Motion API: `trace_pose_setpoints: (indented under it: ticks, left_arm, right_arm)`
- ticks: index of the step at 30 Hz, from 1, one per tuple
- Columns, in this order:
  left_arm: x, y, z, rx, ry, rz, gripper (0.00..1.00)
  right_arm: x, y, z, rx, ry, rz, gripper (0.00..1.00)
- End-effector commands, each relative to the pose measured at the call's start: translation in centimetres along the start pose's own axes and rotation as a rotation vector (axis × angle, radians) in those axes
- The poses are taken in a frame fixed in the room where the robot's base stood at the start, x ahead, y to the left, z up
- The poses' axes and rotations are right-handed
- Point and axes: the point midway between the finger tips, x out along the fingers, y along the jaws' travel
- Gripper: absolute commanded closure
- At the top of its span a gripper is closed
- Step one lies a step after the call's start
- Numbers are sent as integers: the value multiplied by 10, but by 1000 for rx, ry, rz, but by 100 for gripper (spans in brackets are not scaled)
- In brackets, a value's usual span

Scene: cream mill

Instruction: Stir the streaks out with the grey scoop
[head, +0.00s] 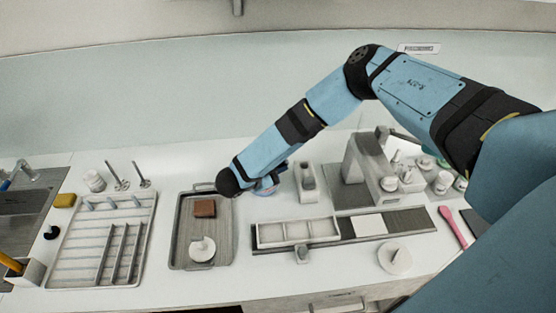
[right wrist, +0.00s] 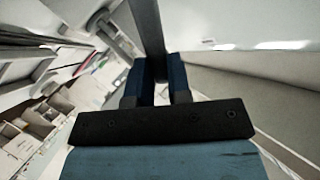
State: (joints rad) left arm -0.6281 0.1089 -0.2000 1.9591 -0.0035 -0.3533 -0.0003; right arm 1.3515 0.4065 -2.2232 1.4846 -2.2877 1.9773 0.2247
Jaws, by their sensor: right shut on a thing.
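My right gripper (head: 267,186) is low over the counter, just right of the back of the grey tray (head: 227,240), partly hidden by my arm in the head view. In the right wrist view the right gripper (right wrist: 160,80) is shut on a long dark grey bar, which looks like the handle of the grey scoop (right wrist: 149,28). The bar runs away from the fingers, and I cannot make out its far end. I cannot make out any streaks. My left gripper is not in view.
The tray holds a brown block (head: 205,209) and a white knobbed disc (head: 202,249). A white sectioned tray (head: 285,233) lies right of it, a grey machine (head: 371,165) stands behind, and another white knobbed piece (head: 394,258) is at front right. A slotted rack (head: 80,245) is left.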

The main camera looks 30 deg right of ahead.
Motion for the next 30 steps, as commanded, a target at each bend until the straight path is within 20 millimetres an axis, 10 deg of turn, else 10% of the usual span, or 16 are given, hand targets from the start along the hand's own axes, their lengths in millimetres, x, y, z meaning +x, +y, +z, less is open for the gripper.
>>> trace_pose_setpoints:
  ticks: [30]
  left_arm:
    - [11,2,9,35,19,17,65]
  right_arm:
    - [11,20,28,-1,-1,0,100]
